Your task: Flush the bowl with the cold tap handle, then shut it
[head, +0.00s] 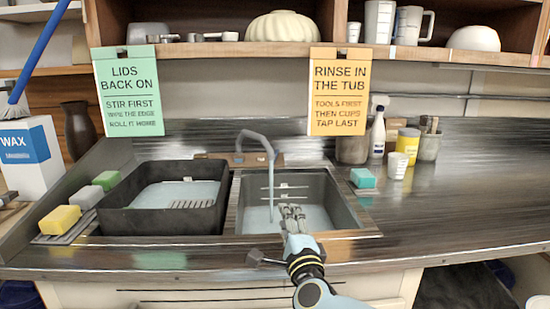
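The grey sink bowl (345,206) is set in the counter at the middle, with a pale blue-grey floor. A grey curved tap spout (258,137) rises behind it and arches over it. The tap base (238,158) is brownish, and I cannot make out a separate cold handle there. My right gripper (292,211) reaches from the front over the bowl, its fingers close together and pointing away. It hides part of the bowl, and its opening is unclear. My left gripper is out of view.
A black tub (130,222) stands left of the bowl, with sponges (60,219) beside it. A teal sponge (363,178), white cup (396,166), spray bottle (377,135) and yellow jar (408,144) stand to the right. The right counter is mostly clear. A shelf hangs above.

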